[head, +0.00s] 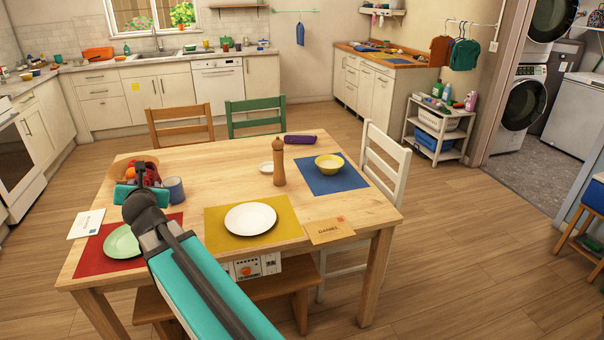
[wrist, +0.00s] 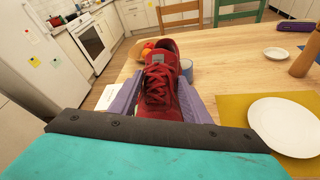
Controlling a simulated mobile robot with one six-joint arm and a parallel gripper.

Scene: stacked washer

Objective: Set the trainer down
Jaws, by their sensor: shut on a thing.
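The red trainer (wrist: 160,85) with dark red laces is between the two lilac fingers of my gripper (wrist: 160,98) in the wrist view. The fingers are shut on it from both sides, and its toe points toward the camera. In the head view my gripper (head: 130,188) is over the left end of the wooden table (head: 215,165), near the fruit bowl (head: 120,170). A red patch there merges with the fruit, so the trainer's outline is unclear. The trainer's underside is hidden, and I cannot tell its height above the table.
A blue mug (head: 174,190), red mat (head: 95,262) with green plate (head: 122,242), and white card (head: 86,224) are close by. A white plate (head: 250,219), pepper mill (head: 279,165) and yellow bowl (head: 329,163) stand farther right. The table's back middle is fairly clear.

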